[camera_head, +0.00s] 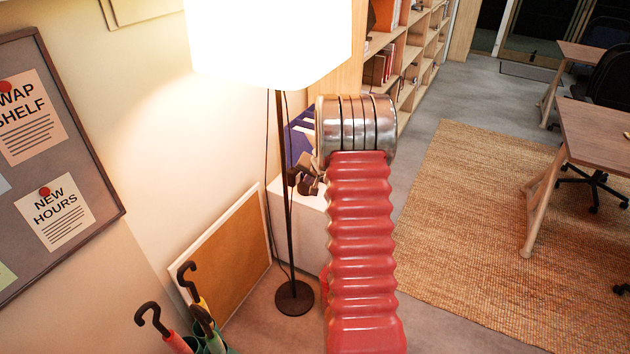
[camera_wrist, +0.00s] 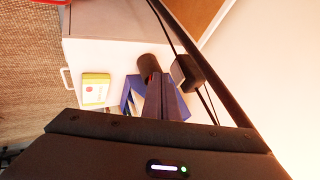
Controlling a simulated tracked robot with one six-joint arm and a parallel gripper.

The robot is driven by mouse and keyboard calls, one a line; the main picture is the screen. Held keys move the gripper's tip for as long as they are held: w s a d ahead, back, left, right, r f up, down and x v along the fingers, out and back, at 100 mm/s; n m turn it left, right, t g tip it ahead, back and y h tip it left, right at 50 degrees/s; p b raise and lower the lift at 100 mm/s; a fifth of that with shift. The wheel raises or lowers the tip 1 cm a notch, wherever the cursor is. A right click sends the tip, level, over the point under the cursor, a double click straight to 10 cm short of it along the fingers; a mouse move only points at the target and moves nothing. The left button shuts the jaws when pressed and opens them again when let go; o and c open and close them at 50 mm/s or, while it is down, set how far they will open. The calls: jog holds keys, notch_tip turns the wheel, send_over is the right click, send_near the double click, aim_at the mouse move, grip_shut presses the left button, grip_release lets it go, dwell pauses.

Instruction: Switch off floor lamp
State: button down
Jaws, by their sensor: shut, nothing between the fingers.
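The floor lamp has a brightly glowing white shade (camera_head: 268,40), a thin dark pole (camera_head: 284,225) and a round dark base (camera_head: 294,297). The lamp is lit. A small dark box (camera_head: 293,177) sits on the pole; it also shows in the wrist view (camera_wrist: 186,72), where the pole (camera_wrist: 212,82) runs diagonally. My gripper (camera_head: 312,180) is beside the box, just right of the pole. In the wrist view my gripper's fingers (camera_wrist: 165,80) are together and empty, close to the box. I cannot tell whether they touch it.
A white cabinet (camera_wrist: 90,58) stands behind the pole, with a yellow-and-white box (camera_wrist: 95,90) on it. A framed board (camera_head: 235,255) leans on the wall. Umbrellas (camera_head: 190,325) stand at the lower left. A bookshelf (camera_head: 400,55) is behind; the woven rug (camera_head: 470,220) is at right.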

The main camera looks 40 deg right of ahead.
jog(key=shift+w+a+r, duration=0.15)
jog(key=shift+w+a, duration=0.15)
jog(key=shift+w, duration=0.5)
jog(key=shift+w+a+r, duration=0.1)
jog(key=shift+w, duration=0.15)
jog(key=shift+r, duration=0.1)
jog(key=shift+r, duration=0.7)
jog(key=shift+s, duration=0.1)
